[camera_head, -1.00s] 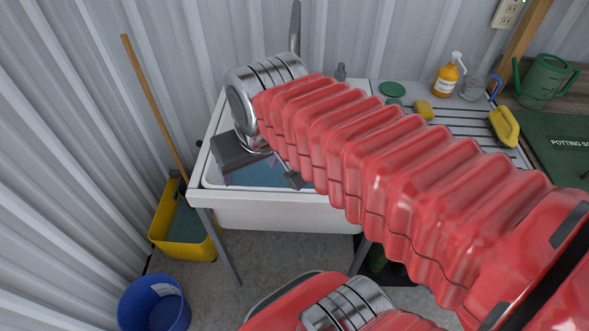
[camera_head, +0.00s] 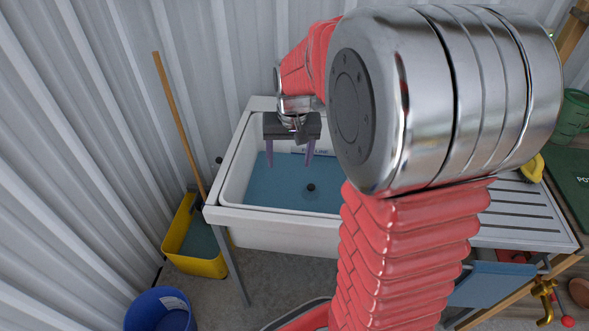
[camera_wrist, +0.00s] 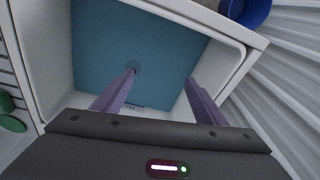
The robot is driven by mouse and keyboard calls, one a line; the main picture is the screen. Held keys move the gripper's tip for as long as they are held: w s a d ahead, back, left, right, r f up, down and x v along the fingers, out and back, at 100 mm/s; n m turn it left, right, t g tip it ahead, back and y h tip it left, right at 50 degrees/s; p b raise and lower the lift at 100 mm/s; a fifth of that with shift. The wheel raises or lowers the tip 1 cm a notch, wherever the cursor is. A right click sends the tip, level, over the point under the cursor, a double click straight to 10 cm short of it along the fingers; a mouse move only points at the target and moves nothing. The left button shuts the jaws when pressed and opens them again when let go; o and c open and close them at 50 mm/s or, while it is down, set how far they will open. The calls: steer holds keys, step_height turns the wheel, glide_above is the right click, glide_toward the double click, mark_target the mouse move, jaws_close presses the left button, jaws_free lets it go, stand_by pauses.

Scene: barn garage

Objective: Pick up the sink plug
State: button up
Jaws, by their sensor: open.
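The white sink (camera_head: 290,230) holds a blue surface that looks like water. A small dark round thing (camera_head: 311,187), probably the sink plug, shows in that blue area. In the wrist view it is a dark spot (camera_wrist: 133,67) near the left fingertip. I cannot tell whether it is the plug or a bare drain. My gripper (camera_head: 289,163) points down over the back part of the sink. Its two purple fingers are spread with nothing between them, as the wrist view (camera_wrist: 160,78) also shows. The fingers appear apart from the dark spot; their height above it is unclear.
A ribbed drainboard (camera_head: 520,215) adjoins the sink on the right, with a yellow object (camera_head: 533,168) on it. A yellow bucket (camera_head: 195,262) with a wooden handle (camera_head: 175,115) and a blue bucket (camera_head: 160,312) stand at left. Corrugated walls close off the back and left.

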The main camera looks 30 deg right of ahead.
steer(key=w+d+f+m+g, duration=0.1)
steer(key=w+d+f+m, duration=0.1)
steer(key=d+f, duration=0.45)
steer(key=w+d+f+m+g, duration=0.15)
steer(key=d+f, duration=0.25)
steer(key=f, duration=0.5)
steer(key=m+t, duration=0.1)
glide_above(313, 187)
step_height(313, 187, down, 3)
steer(key=shift+s+d+f+y, duration=0.15)
steer(key=shift+s+y, duration=0.15)
steer(key=shift+s, duration=0.1)
steer(key=shift+w+f, duration=0.15)
steer(key=shift+f, duration=3.25)
steer(key=shift+w+a+f, duration=0.15)
steer(key=shift+f, duration=1.15)
steer(key=shift+w+a+f, duration=0.1)
steer(key=shift+f, duration=1.2)
steer(key=shift+c, duration=0.5)
